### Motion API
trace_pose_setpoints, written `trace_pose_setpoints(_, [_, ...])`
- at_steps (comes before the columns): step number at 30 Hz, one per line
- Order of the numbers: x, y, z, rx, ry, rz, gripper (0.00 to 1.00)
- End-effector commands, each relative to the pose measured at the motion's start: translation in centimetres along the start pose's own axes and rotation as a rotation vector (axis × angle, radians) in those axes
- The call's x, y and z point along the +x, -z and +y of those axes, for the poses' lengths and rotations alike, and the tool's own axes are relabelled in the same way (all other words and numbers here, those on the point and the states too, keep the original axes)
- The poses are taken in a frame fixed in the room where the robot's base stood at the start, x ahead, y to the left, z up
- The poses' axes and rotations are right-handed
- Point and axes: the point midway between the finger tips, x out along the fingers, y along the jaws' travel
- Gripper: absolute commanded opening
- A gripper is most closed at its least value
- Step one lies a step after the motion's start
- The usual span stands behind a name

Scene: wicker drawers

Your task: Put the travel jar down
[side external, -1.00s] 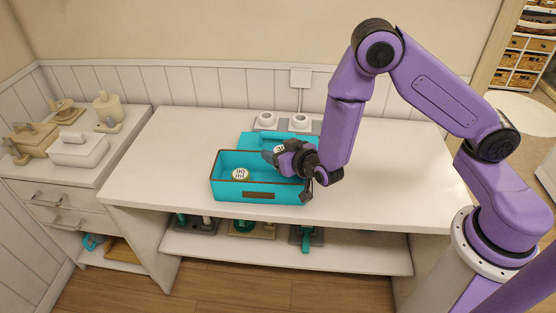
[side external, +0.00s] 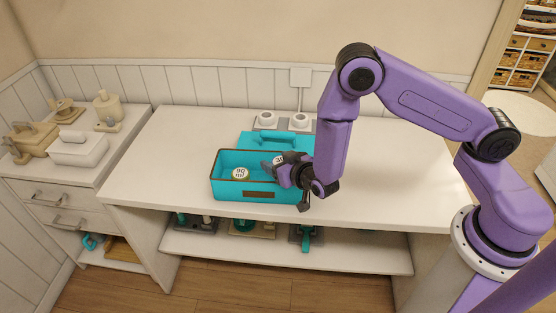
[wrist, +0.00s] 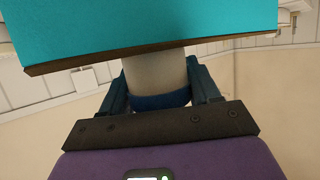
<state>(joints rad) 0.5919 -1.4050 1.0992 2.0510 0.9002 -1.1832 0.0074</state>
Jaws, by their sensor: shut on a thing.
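My gripper (side external: 272,167) is at the right part of the open teal box (side external: 228,190), low over its rim. It is shut on a small pale jar, the travel jar (side external: 279,160), whose light top shows between the dark fingers. In the wrist view the jar is a pale cylinder (wrist: 155,75) with a dark blue band, between the fingers (wrist: 158,85). A teal wall with a brown edge (wrist: 130,58) covers its far end. I cannot tell whether the jar touches the box floor. A second jar marked 90 ml (side external: 240,174) stands in the box's left part.
A teal lid-like piece with a handle (side external: 262,138) lies behind the box. A grey tray with white round items (side external: 268,120) is at the back. The white counter (side external: 160,165) is clear to the left and right. Several items sit on the shelf below.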

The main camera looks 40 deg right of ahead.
Motion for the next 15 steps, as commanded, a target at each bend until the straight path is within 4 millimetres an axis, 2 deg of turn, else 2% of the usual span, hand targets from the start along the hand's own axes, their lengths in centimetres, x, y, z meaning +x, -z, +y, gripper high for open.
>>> trace_pose_setpoints(6, [0.13,-0.26,-0.04,0.000,0.001,0.002,0.30])
trace_pose_setpoints(7, [0.13,-0.27,-0.03,0.000,0.001,0.001,0.68])
trace_pose_setpoints(9, [0.12,-0.27,-0.03,0.000,0.001,0.001,0.87])
trace_pose_setpoints(15, [0.12,-0.27,-0.01,0.000,0.000,0.001,0.87])
